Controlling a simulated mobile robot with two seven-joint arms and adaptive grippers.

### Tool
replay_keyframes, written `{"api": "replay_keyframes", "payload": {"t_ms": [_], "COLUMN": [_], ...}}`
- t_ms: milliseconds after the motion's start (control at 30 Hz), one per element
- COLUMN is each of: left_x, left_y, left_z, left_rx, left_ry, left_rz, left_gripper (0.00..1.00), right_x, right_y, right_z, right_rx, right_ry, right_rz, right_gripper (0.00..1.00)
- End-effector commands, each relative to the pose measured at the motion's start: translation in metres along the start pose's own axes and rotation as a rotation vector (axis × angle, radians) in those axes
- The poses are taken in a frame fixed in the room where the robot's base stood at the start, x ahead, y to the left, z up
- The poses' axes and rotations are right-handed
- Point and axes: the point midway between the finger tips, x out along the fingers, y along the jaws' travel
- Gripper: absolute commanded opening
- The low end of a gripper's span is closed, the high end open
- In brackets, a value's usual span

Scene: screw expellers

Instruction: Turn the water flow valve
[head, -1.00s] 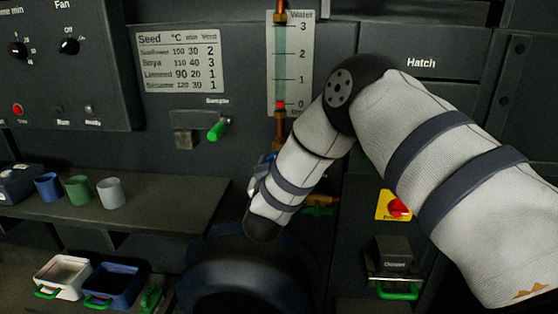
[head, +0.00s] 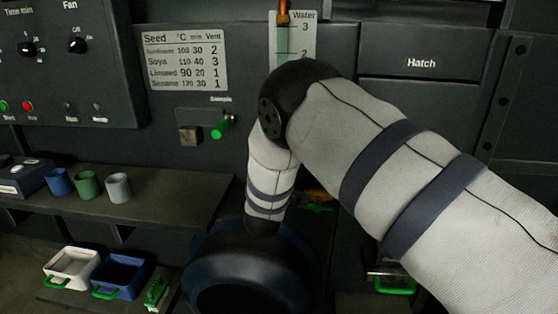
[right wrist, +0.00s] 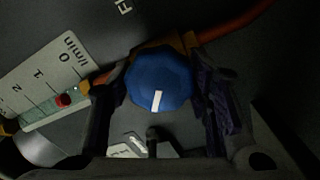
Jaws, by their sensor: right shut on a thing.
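The water flow valve is a blue faceted knob (right wrist: 159,72) with a white mark, in the middle of the right wrist view. My right gripper (right wrist: 158,92) has one finger on each side of the knob and is shut on it. The knob's white mark points toward the bottom of that view. My left gripper is not in view.
An orange pipe (right wrist: 232,24) runs by the knob. In the head view, a green sample handle (head: 221,130) sticks out left of my arm. Several cups stand on a shelf (head: 165,198), with a white tray (head: 72,265) and a blue tray (head: 120,272) below.

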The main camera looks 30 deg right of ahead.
Motion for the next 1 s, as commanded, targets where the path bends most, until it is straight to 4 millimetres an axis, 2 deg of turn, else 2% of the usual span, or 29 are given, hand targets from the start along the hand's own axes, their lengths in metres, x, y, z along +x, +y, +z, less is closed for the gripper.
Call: {"api": "replay_keyframes", "payload": {"t_ms": [567, 600, 700, 1000], "left_x": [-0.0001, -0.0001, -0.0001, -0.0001], "left_y": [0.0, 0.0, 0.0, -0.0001], "left_z": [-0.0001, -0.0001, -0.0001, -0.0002], "left_rx": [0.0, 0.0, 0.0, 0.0], "left_ry": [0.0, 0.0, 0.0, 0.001], "left_rz": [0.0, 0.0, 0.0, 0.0], "left_gripper": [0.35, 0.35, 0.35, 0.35], "right_x": [0.0001, 0.0001, 0.0001, -0.0017], "right_y": [-0.0003, -0.0004, -0.0004, -0.0004], "right_z": [0.0015, 0.0015, 0.0013, 0.0004], "right_rx": [-0.033, -0.033, -0.032, -0.032], "right_ry": [-0.003, -0.003, -0.003, -0.001], "right_rz": [0.0, 0.0, 0.0, -0.001], "right_gripper": [0.18, 0.48, 0.67, 0.67]}}
